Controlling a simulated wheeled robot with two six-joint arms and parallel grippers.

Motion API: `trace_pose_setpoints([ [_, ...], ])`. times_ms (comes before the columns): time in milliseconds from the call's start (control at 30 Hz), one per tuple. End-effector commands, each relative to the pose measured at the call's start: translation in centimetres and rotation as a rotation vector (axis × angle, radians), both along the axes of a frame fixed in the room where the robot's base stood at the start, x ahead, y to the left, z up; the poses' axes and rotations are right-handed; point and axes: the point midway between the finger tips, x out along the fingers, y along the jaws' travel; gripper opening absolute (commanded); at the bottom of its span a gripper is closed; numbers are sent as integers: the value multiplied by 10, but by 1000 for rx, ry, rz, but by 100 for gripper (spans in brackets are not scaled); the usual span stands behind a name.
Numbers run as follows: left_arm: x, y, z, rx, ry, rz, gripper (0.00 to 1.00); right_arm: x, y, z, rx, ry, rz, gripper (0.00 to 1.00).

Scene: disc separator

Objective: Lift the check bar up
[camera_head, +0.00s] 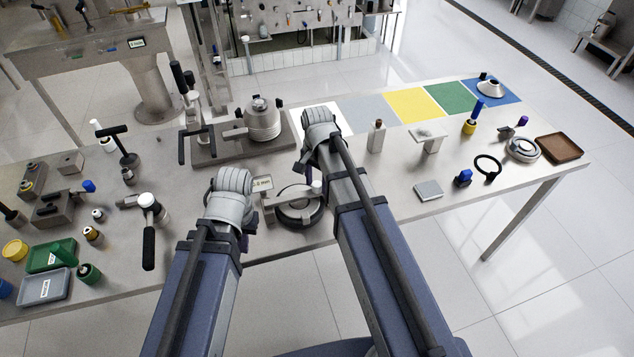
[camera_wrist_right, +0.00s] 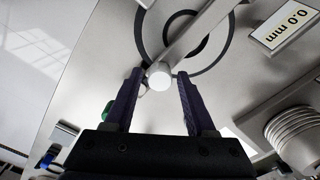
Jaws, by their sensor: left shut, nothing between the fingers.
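The check bar (camera_wrist_right: 196,36) is a pale grey bar with a round white end, lying across a dark ring (camera_wrist_right: 148,38) in the right wrist view. In the head view the ring (camera_head: 299,219) lies near the table's front edge, partly behind my right arm. My right gripper (camera_wrist_right: 159,74) is open; its two dark fingers show on either side of the bar's white end, and I cannot tell how near they are in depth. My left gripper (camera_head: 244,241) is shut and empty, left of the ring, mostly hidden behind its own wrist.
A display (camera_wrist_right: 285,24) beside the ring reads 0.0 mm. A ribbed round device (camera_head: 262,120) on a plate stands behind. A black-handled hammer (camera_head: 149,235) lies left of my left wrist. Colored mats (camera_head: 413,105) and small parts fill the right side.

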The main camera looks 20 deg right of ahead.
Motion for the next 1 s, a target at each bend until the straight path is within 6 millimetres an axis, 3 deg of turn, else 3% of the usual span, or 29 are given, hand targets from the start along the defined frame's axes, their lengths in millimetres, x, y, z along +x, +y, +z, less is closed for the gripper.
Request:
trace_pose_setpoints([
  [67, 0, 0, 0, 0, 0, 0, 0, 0, 0, 0, 0, 0, 0, 45],
  [467, 0, 0, 0, 0, 0, 0, 0, 0, 0, 0, 0, 0, 0, 0],
  [1000, 0, 0, 0, 0, 0, 0, 0, 0, 0, 0, 0, 0, 0, 0],
])
